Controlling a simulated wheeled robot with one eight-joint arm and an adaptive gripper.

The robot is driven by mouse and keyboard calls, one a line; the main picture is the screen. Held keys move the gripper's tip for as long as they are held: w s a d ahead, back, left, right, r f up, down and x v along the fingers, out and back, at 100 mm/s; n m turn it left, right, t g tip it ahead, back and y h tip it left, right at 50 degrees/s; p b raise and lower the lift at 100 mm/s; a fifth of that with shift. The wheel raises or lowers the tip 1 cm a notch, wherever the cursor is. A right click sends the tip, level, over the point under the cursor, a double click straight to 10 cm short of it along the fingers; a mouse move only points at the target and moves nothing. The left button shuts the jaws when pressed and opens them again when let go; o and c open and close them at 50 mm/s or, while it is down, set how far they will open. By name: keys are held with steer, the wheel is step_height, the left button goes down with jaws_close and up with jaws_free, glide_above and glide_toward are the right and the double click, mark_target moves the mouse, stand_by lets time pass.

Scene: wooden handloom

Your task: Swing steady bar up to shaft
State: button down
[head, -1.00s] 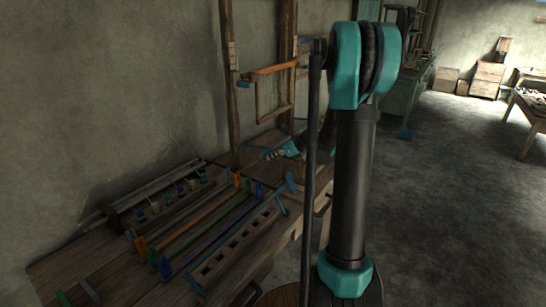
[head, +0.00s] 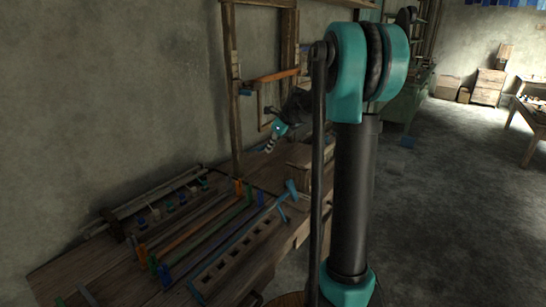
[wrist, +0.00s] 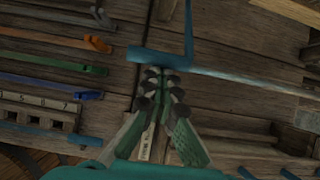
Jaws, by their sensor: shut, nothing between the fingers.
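My gripper (head: 268,147) is above the bench near the wall posts, with its striped fingers pointing down and left. In the wrist view its fingers (wrist: 160,77) are together and empty. A blue bar with a crosspiece (wrist: 163,58) lies just beyond the fingertips there; I cannot tell whether they touch. A blue bar with a similar end (head: 291,190) shows on the bench in the head view. An orange bar (head: 277,76) is at the wooden posts, above my gripper. I cannot tell which bar is the steady bar, and no shaft is clearly identifiable.
The bench (head: 60,270) runs along the wall. It holds several coloured bars, a wooden rack with square holes (head: 222,268) and a long rack (head: 160,195) at the back. Upright posts (head: 231,100) stand by the wall. Open floor (head: 440,200) lies to the right.

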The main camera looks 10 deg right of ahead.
steer(key=shift+g+h, duration=0.3)
steer(key=r, duration=0.1)
steer(key=w+a+r, duration=0.1)
steer(key=r, duration=0.1)
steer(key=w+a+r, duration=0.1)
steer(key=shift+w+a+r, duration=0.85)
steer(key=shift+w+r, duration=0.05)
steer(key=v, duration=1.2)
